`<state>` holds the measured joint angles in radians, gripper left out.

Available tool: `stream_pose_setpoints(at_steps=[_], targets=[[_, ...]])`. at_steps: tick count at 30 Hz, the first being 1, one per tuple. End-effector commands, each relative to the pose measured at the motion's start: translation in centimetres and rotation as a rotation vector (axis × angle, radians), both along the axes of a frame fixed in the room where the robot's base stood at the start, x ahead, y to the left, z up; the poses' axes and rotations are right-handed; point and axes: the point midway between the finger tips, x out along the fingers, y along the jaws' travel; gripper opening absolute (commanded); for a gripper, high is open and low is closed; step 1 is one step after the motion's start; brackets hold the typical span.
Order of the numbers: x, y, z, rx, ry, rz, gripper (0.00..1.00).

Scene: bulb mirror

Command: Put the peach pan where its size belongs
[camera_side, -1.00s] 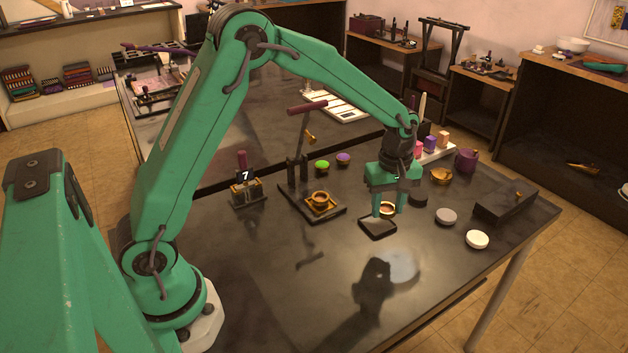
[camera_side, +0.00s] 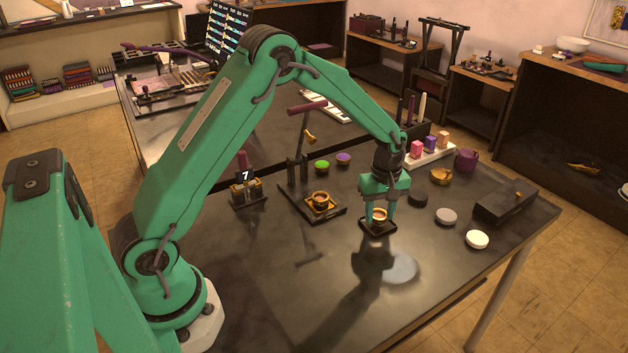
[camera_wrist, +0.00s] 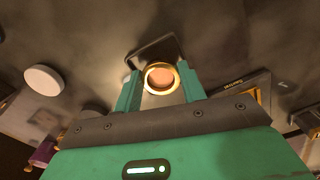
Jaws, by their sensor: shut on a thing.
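The peach pan (camera_side: 379,214), a small round pan with a gold rim and peach fill, is between my gripper's fingers. My gripper (camera_side: 379,218) is shut on it, directly over a small dark square tray (camera_side: 389,229). In the wrist view the peach pan (camera_wrist: 160,77) sits between the two green fingertips, with the dark square tray (camera_wrist: 143,55) behind it. I cannot tell whether the pan touches the tray. A press (camera_side: 322,207) with a brass ring stands to the left.
A green pan (camera_side: 322,164) and a purple pan (camera_side: 343,158) lie behind the press. The table's front middle is clear.

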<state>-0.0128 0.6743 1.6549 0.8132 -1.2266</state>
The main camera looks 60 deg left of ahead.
Motion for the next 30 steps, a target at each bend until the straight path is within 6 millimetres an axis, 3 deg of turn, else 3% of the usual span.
stream_pose_setpoints(at_steps=[16,17,20,30], targets=[[0.01,-0.01,-1.09,0.000,0.000,0.000,0.19],[0.01,-0.02,-1.08,0.000,-0.001,0.000,0.44],[0.01,-0.01,-1.06,0.000,-0.001,0.000,0.62],[0.01,-0.02,-0.95,0.000,-0.001,0.000,0.62]])
